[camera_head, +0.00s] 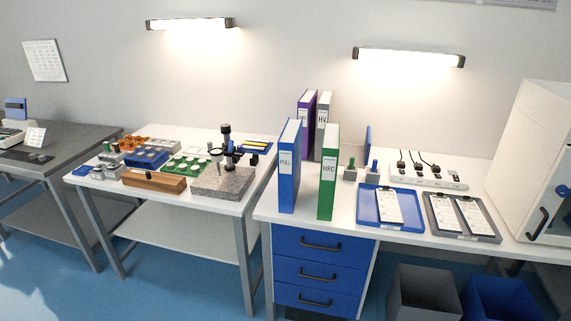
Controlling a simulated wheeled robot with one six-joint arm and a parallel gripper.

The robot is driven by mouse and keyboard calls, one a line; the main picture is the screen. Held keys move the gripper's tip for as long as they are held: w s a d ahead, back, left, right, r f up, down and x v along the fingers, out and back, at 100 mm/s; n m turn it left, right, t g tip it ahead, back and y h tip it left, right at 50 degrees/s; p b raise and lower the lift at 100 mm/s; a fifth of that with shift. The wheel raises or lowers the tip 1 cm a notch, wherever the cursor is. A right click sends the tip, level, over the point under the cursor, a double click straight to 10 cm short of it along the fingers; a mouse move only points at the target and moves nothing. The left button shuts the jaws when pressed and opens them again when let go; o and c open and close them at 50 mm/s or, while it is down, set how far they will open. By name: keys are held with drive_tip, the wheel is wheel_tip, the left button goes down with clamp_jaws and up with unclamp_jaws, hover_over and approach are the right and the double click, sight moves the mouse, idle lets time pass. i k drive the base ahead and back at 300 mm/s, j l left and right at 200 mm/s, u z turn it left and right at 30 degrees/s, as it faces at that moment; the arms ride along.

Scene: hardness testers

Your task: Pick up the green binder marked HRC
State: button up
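The green binder marked HRC (328,172) stands upright near the front left of the right-hand white table (348,226), its white label facing me. A blue binder marked PULL (289,166) stands upright just to its left, with a narrow gap between them. A purple binder (306,113) and a grey binder (323,122) stand behind these two, partly hidden by them. My gripper is not in view.
Right of the green binder are small stamp-like items (374,168), a blue tray (368,217) and a grey tray (440,228) with clipboards, a power strip (428,177) and a white cabinet (533,165). Blue drawers (320,268) and bins (424,294) are below.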

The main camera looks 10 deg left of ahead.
sight(330, 151)
drive_tip(key=i+j+z, duration=0.1)
drive_tip(key=j, duration=0.25)
drive_tip(key=i+j+z, duration=0.1)
drive_tip(key=i+j, duration=0.15)
drive_tip(key=i+j+z, duration=0.1)
drive_tip(key=j, duration=0.4)
drive_tip(key=i+j+z, duration=0.1)
drive_tip(key=j, duration=0.25)
drive_tip(key=i+j+z, duration=0.1)
drive_tip(key=j, duration=0.35)
drive_tip(key=i+j+z, duration=0.1)
drive_tip(key=i+j, duration=0.15)
drive_tip(key=j, duration=0.15)
